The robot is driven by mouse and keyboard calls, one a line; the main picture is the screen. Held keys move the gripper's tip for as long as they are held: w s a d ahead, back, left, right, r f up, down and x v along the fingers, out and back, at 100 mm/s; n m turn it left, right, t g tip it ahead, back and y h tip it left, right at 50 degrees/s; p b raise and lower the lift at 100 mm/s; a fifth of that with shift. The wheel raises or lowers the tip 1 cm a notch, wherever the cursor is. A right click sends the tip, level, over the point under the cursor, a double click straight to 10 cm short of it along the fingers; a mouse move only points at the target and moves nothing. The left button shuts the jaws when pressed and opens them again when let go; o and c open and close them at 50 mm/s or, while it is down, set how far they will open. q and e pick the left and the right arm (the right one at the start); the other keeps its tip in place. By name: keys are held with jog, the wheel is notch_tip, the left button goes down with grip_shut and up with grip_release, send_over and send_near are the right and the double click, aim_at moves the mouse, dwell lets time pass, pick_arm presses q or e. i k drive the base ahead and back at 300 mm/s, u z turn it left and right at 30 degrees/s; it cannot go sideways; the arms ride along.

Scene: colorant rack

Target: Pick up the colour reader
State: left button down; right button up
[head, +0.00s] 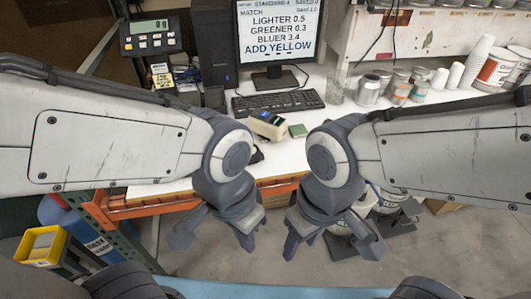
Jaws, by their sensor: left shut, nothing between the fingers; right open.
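The colour reader (267,124) looks like the small cream and dark handheld device with a little blue screen. It lies on the white bench in front of the keyboard, between my two arms, and its lower end is close to my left arm's joint. My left gripper (214,240) hangs below and in front of the bench edge, shut and empty. My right gripper (333,247) hangs to its right, also in front of the bench, open and empty. Neither gripper touches the reader.
A small green block (297,131) lies right of the reader. The keyboard (278,103) and monitor (279,35) stand behind. Metal cans (369,89) and paper cups (478,60) stand at the right, a scale (150,36) at the left. White buckets are below the bench, partly hidden by my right gripper.

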aim_at(274, 127)
jog(key=z, duration=0.9)
jog(key=i, duration=0.75)
jog(key=u, duration=0.8)
jog(key=i, duration=0.6)
jog(key=u, duration=0.6)
